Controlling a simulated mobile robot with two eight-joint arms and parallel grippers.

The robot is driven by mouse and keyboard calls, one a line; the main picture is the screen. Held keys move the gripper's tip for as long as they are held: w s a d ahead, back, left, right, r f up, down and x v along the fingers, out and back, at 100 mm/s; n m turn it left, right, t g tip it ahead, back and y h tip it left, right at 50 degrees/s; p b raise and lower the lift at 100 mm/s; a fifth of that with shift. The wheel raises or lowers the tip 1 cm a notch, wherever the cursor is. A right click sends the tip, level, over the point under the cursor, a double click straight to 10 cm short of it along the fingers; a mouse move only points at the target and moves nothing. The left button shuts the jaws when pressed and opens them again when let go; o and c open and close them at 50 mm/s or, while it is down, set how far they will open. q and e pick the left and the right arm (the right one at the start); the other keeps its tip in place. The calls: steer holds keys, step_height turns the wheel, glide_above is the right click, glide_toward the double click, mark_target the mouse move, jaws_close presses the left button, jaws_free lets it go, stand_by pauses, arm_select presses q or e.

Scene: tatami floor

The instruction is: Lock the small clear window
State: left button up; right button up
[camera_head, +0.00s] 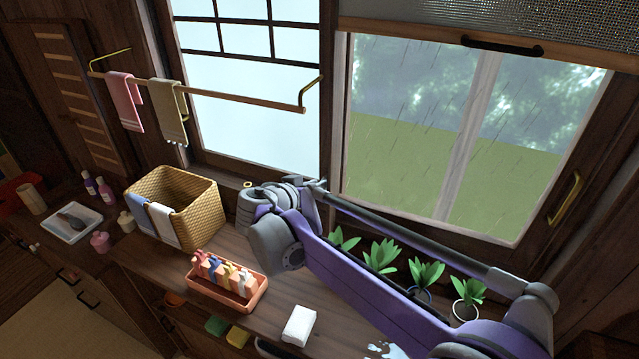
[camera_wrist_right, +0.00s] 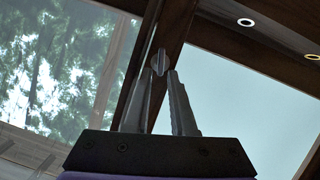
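The clear window (camera_head: 400,150) with rain streaks and trees outside is at the right of the head view; its glass (camera_wrist_right: 60,70) fills the left of the wrist view. My right gripper (camera_head: 322,184) is at the dark wooden post between this window and the frosted one. In the wrist view the two fingers of the right gripper (camera_wrist_right: 161,75) stand apart. A small pale metal piece (camera_wrist_right: 160,62), perhaps a latch, shows between the fingertips; I cannot tell if they touch it. In the head view, my arm hides the window's lower left edge. My left gripper is not in view.
A frosted window (camera_head: 250,110) with a towel rail (camera_head: 220,94) is at the left. A wicker basket (camera_head: 205,208), an orange tray (camera_head: 262,291) and a white block (camera_head: 299,325) stand on the counter. Potted plants (camera_head: 467,290) line the sill behind my arm. A brass handle (camera_head: 564,198) is at right.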

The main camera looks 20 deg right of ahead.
steer(key=shift+x, duration=1.2)
jaws_close()
